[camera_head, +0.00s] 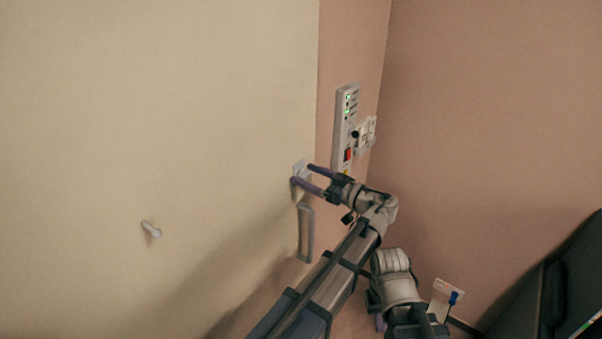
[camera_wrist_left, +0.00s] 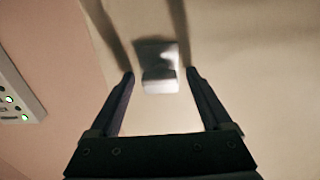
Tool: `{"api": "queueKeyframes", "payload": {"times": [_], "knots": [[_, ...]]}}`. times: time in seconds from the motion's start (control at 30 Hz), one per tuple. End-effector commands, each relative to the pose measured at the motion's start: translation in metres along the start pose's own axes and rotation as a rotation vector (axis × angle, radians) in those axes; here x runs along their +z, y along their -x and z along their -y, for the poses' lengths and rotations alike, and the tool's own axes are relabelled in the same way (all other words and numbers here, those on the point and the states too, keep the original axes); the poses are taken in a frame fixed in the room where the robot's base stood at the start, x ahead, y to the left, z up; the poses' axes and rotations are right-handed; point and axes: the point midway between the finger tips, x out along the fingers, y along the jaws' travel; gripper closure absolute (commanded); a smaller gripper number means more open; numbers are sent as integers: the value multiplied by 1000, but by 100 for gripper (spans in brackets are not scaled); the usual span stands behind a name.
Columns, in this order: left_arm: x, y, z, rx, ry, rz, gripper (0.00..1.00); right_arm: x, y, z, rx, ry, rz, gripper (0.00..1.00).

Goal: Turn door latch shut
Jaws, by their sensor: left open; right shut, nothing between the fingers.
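The door latch (camera_head: 299,168) is a small pale piece near the right edge of the cream door (camera_head: 150,90). In the left wrist view the latch (camera_wrist_left: 160,82) shows as a light block with a darker plate behind it. My left gripper (camera_head: 302,175) is open, with its two purple fingers pointing at the latch. In the left wrist view its fingertips (camera_wrist_left: 160,75) appear on either side of the latch, with gaps showing; depth is hard to tell.
A grey vertical door handle (camera_head: 305,235) is just below the latch. A control panel (camera_head: 346,125) with lights and wall sockets (camera_head: 365,135) is on the pink wall to the right. A small peg (camera_head: 151,230) sticks out of the door. Dark equipment (camera_head: 560,285) stands at lower right.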

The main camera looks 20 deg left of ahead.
Motion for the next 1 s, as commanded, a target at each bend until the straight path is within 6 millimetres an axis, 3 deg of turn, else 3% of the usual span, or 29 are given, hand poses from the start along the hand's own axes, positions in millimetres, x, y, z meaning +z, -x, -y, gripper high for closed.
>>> {"api": "queueKeyframes", "payload": {"times": [0.17, 0.87, 1.0], "knots": [[0, 0, 0, 0, 0, 0, 20, 0, 0, 0, 0, 0, 0, 100], [0, 0, 0, 0, 0, 0, 98, 0, 0, 0, 0, 0, 0, 100], [0, 0, 0, 0, -2, 0, 100, 0, 0, 0, 0, 0, 0, 100]]}}
